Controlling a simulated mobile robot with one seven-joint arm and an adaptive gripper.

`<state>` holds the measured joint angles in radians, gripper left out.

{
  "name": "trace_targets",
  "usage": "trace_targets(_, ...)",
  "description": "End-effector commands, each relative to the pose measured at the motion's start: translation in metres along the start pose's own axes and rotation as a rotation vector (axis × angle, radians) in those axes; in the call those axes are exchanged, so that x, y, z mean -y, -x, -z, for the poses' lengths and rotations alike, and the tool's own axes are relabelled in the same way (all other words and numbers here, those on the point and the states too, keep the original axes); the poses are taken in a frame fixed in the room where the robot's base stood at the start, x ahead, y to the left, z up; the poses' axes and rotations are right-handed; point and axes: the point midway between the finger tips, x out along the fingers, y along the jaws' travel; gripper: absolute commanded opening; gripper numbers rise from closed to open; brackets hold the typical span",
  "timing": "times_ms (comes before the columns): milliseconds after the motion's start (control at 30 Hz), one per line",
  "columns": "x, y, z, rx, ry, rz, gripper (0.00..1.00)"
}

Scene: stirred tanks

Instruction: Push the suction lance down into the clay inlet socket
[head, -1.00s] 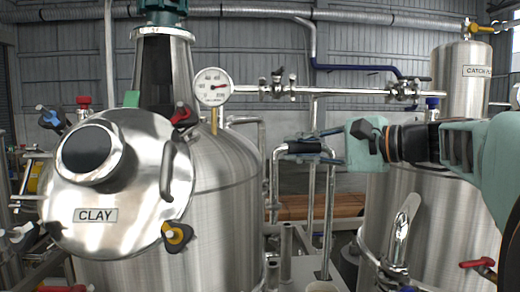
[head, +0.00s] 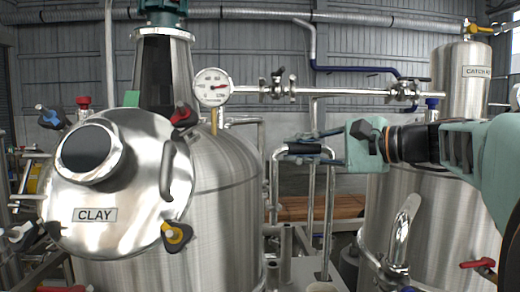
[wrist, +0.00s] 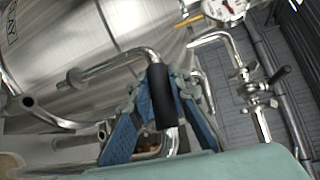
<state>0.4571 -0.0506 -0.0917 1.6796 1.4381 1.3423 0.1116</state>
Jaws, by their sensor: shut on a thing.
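The suction lance is a bent steel pipe with a black sleeve (head: 304,149); its left leg (head: 274,190) hangs down in the head view. My gripper (head: 318,149) is shut on the sleeve. In the wrist view the blue fingers of my gripper (wrist: 165,125) flank the black sleeve (wrist: 162,90). The lance's bent pipe (wrist: 115,63) runs left from it. Upright steel pipe stubs (head: 286,242) stand below the lance; I cannot tell for certain which is the clay inlet socket, or whether the lance tip is inside it.
The steel tank marked CLAY (head: 225,190) stands to the left, with a round lid (head: 140,235) and clamp knobs. A gauge (head: 213,87) and a valved pipe run (head: 340,92) are above. The catch pot (head: 460,85) and another tank (head: 425,225) are on the right.

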Motion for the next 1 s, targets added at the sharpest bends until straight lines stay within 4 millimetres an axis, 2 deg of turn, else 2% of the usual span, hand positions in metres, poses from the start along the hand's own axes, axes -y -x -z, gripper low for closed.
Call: trace_targets(1000, -0.025, -0.004, 0.003, 0.000, 0.001, 0.002, 0.00)
